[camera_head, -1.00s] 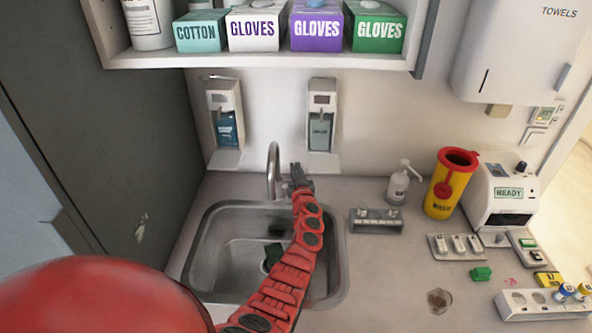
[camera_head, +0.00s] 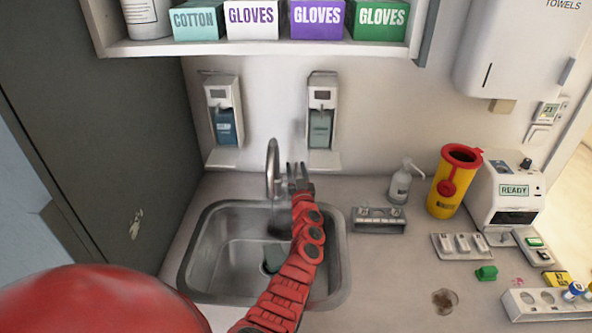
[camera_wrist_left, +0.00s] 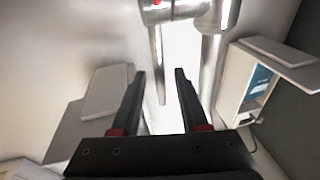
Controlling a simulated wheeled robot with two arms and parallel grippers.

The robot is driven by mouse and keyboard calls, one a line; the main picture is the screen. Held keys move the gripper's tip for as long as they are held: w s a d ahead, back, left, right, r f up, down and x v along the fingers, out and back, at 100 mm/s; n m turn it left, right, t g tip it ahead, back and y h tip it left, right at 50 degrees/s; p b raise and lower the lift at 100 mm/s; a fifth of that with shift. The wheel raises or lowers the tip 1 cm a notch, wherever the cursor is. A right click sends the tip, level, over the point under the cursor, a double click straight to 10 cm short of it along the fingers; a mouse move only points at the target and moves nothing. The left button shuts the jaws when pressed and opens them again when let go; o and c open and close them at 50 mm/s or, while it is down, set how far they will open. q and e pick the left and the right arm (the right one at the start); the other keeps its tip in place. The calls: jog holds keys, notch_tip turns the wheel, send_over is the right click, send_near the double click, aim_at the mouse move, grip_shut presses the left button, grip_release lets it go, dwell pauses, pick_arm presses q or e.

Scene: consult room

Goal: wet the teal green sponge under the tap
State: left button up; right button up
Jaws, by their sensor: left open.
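The tap (camera_head: 272,165) stands behind the sink (camera_head: 188,268) and its spout curves over the basin. My left gripper (camera_head: 298,170) is open at the tap's right side. In the left wrist view the open fingers (camera_wrist_left: 156,72) point at the tap, with its thin lever (camera_wrist_left: 158,65) in line with the gap; I cannot tell whether they touch. My right gripper is out of view.
Two wall dispensers (camera_head: 223,110) hang behind the sink. A shelf with boxes (camera_head: 318,28) overhangs the back.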

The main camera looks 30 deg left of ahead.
aim_at(296, 170)
pick_arm(q)
jog(key=p+v, duration=0.2)
jog(key=v, duration=0.4)
jog(key=shift+a, duration=0.1)
jog(key=v, duration=1.1)
jog(key=shift+s+d, duration=0.15)
jog(key=shift+d, duration=0.05)
jog(key=shift+f, duration=0.1)
